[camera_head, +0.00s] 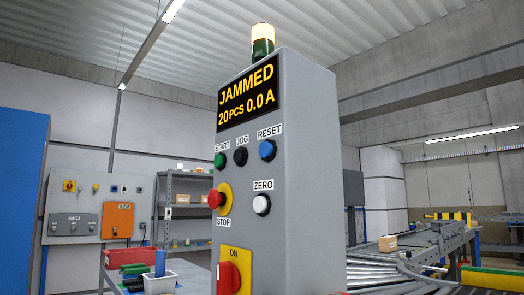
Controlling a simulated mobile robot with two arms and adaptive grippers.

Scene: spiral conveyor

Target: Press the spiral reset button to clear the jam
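A grey control cabinet (307,190) stands upright in the middle of the head view. Its display (248,92) reads JAMMED, 20PCS, 0.0 A. The blue RESET button (267,150) is at the upper right of its front panel, under the RESET label. Left of it are the black JOG button (240,157) and the green START button (220,160). Below are the white ZERO button (262,204) and the red STOP button (216,198) on a yellow ring. Neither gripper is in view, and nothing covers the buttons.
A red rotary switch (229,277) on a yellow plate sits low on the cabinet. A roller conveyor (375,275) with a carton (388,243) lies to the right. A bench with bins (160,283) and a shelf rack (187,187) are to the left.

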